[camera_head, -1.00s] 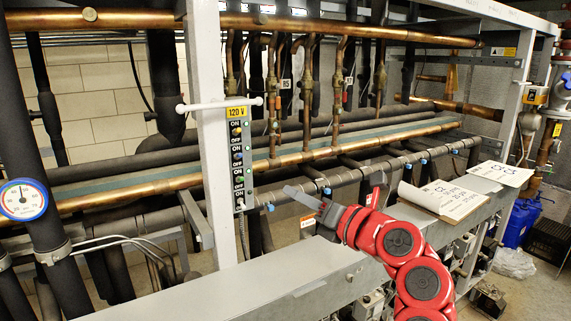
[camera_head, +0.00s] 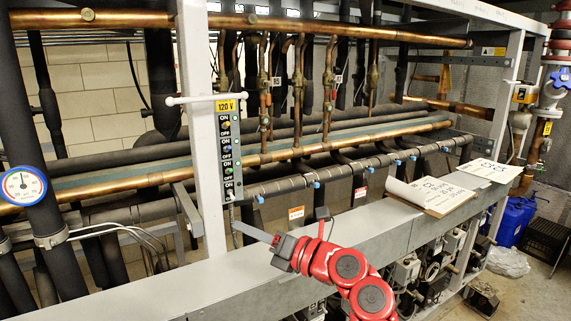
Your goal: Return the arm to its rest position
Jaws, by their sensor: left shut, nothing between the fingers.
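My left arm is red with dark round joint caps and rises from the bottom edge, right of centre. My left gripper (camera_head: 248,232) is dark grey, shut and empty. Its slim fingers point left, in front of the grey beam and below the switch panel (camera_head: 227,150). The gripper looks clear of the rack, though its exact distance from the beam is hard to tell. My right gripper is not in view.
The grey beam (camera_head: 235,285) crosses in front of the copper pipes. A white upright post (camera_head: 197,110) carries the panel. A clipboard (camera_head: 432,195) and another sheet (camera_head: 491,170) lie on the beam's right part. A gauge (camera_head: 23,186) is at far left. Blue containers (camera_head: 514,222) stand right.

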